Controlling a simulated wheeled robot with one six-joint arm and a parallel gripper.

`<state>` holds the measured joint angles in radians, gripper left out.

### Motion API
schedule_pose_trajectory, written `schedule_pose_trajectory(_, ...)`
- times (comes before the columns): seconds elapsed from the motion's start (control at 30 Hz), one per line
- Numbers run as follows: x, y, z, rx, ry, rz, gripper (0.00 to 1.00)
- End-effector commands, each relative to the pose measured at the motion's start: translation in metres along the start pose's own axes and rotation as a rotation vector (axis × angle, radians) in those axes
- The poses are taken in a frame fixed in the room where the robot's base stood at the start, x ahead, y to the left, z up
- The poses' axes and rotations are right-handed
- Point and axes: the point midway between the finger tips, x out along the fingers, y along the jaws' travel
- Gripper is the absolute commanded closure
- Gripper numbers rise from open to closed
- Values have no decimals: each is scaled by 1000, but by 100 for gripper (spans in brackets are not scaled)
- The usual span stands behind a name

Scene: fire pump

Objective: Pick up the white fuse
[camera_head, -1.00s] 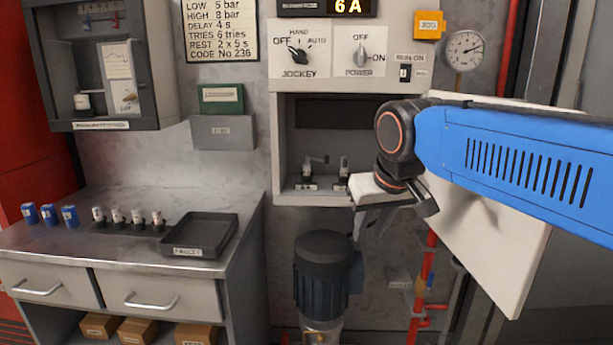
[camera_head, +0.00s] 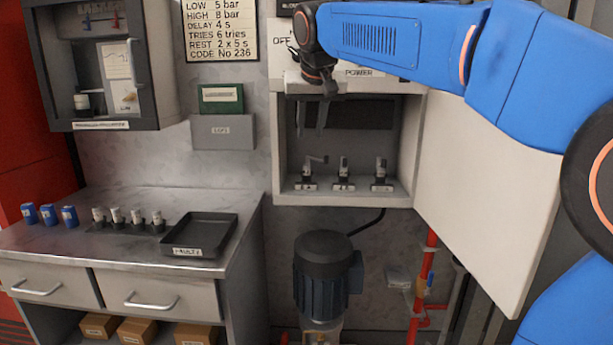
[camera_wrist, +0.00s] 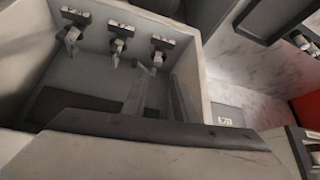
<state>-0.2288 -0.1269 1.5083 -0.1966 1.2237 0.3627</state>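Several small fuses with white or pale upper parts and dark lower parts stand in a row on the metal counter; one is this pale fuse (camera_head: 116,218). Three dark holders with pale parts sit on the open cabinet's floor: left (camera_head: 309,172), middle (camera_head: 343,173), right (camera_head: 381,173). A lever on the left one sticks out sideways. They also show at the top of the wrist view (camera_wrist: 119,42). My gripper (camera_head: 311,130) hangs in front of the cabinet opening, above the left holder. Its two fingers (camera_wrist: 158,95) are apart, with nothing visible between them.
Several blue fuses (camera_head: 49,214) stand left of the pale ones. A dark, empty tray (camera_head: 213,232) lies at the counter's right. The white cabinet door (camera_head: 485,210) hangs open at right. A pump motor (camera_head: 324,275) stands below the cabinet.

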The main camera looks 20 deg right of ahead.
Motion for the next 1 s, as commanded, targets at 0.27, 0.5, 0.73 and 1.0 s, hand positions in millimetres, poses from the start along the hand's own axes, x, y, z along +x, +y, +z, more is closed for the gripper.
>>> schedule_pose_trajectory(0.27,51,1,0,1,-3,1,74)
schedule_pose_trajectory(0.5,85,1,0,0,-1,0,74)
schedule_pose_trajectory(0.73,97,1,-1,0,-1,0,74)
schedule_pose_trajectory(1.0,123,4,-10,1,-2,1,74)
